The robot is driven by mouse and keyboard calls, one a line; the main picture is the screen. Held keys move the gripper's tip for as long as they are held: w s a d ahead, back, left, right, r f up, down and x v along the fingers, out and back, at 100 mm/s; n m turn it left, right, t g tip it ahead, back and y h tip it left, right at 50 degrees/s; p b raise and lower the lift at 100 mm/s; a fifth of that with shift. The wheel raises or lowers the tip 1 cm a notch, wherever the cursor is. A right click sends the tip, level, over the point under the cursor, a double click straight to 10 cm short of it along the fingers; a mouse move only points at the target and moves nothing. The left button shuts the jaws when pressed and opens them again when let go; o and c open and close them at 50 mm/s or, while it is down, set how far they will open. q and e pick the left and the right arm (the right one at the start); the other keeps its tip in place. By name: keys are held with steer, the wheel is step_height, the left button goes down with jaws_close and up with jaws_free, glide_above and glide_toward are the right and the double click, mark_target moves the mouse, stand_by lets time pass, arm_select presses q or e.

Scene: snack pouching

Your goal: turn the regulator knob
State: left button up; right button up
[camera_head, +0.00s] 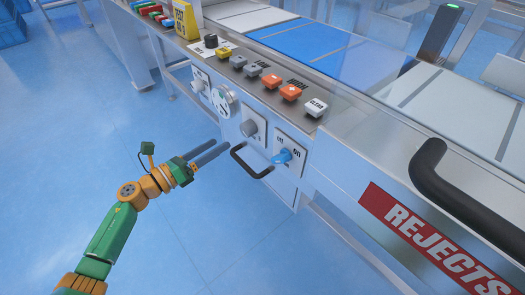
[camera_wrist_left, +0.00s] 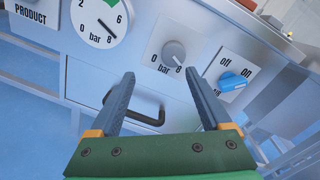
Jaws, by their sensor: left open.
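The regulator knob (camera_head: 249,128) is a grey round knob on a white plate on the machine's front panel. In the left wrist view the knob (camera_wrist_left: 174,52) sits above a "0 bar 8" scale. My left gripper (camera_head: 222,146) is open and empty, its two dark fingers reaching toward the panel just left of the knob. In the left wrist view the fingertips (camera_wrist_left: 160,75) are spread apart, with the knob beyond and slightly above the gap between them. They appear apart from it. My right gripper is not in view.
A pressure gauge (camera_head: 223,97) is left of the knob, and a blue off/on knob (camera_head: 283,156) is right. A black drawer handle (camera_head: 250,163) sticks out below. Several push buttons (camera_head: 271,80) line the ledge above. A large black handle (camera_head: 450,195) stands right.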

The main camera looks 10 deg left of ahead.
mark_target(243, 132)
arm_select(q)
steer(key=w+d+m, duration=0.1)
steer(key=w+d+r+m, duration=0.1)
steer(key=w+d, duration=0.1)
steer(key=w+d+g+h, duration=0.1)
steer(key=d, duration=0.1)
steer(key=shift+w+d+r+m, duration=0.15)
steer(key=shift+w+m, duration=0.05)
steer(key=shift+m, duration=0.2)
steer(key=shift+w+d, duration=0.3)
steer(key=shift+w, duration=0.05)
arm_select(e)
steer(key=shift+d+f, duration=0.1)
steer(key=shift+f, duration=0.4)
arm_select(q)
steer(key=shift+c, duration=0.2)
jaws_close()
